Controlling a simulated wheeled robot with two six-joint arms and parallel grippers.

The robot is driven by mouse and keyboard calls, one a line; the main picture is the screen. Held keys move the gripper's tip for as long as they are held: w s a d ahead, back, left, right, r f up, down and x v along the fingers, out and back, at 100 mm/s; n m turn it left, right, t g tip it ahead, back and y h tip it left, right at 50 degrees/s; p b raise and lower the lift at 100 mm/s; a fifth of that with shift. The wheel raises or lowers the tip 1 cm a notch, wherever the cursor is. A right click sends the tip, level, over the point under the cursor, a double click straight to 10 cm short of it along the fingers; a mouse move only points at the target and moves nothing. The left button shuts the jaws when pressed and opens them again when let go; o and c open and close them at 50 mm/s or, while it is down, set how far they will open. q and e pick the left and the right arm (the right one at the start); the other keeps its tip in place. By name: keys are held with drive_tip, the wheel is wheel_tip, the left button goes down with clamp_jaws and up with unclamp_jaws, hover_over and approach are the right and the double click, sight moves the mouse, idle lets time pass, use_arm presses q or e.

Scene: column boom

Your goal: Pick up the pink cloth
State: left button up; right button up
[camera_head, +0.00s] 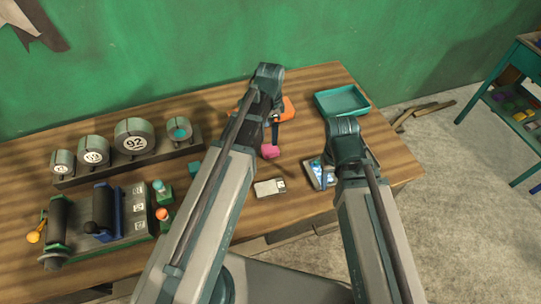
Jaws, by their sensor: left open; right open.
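The pink cloth (270,151) is a small bright bundle on the wooden table, near the middle of the head view. My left gripper (274,132) is just above and behind it in the picture, pointing down and open. I cannot tell whether its fingers touch the cloth. My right gripper (341,158) is to the right, over the table beside a blue-and-white item, and open. My own wrist hides most of its fingers.
An orange item (288,109) lies behind my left gripper. A teal tray (342,101) sits at the back right. A pale box (270,187) lies in front of the cloth. Round numbered weights (134,137) and a green device (142,210) fill the left.

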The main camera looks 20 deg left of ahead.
sight(272, 148)
use_arm(q)
drive_tip(key=shift+f+b, duration=1.1)
drive_tip(key=shift+f, duration=0.6)
use_arm(e)
drive_tip(key=shift+f, duration=1.65)
drive_tip(key=shift+f, duration=0.1)
use_arm(q)
drive_tip(key=f+b, duration=0.5)
drive_tip(key=shift+d+f, duration=0.15)
drive_tip(key=shift+d, duration=0.05)
use_arm(e)
wheel_tip(272, 148, down, 5)
drive_tip(key=shift+f, duration=0.1)
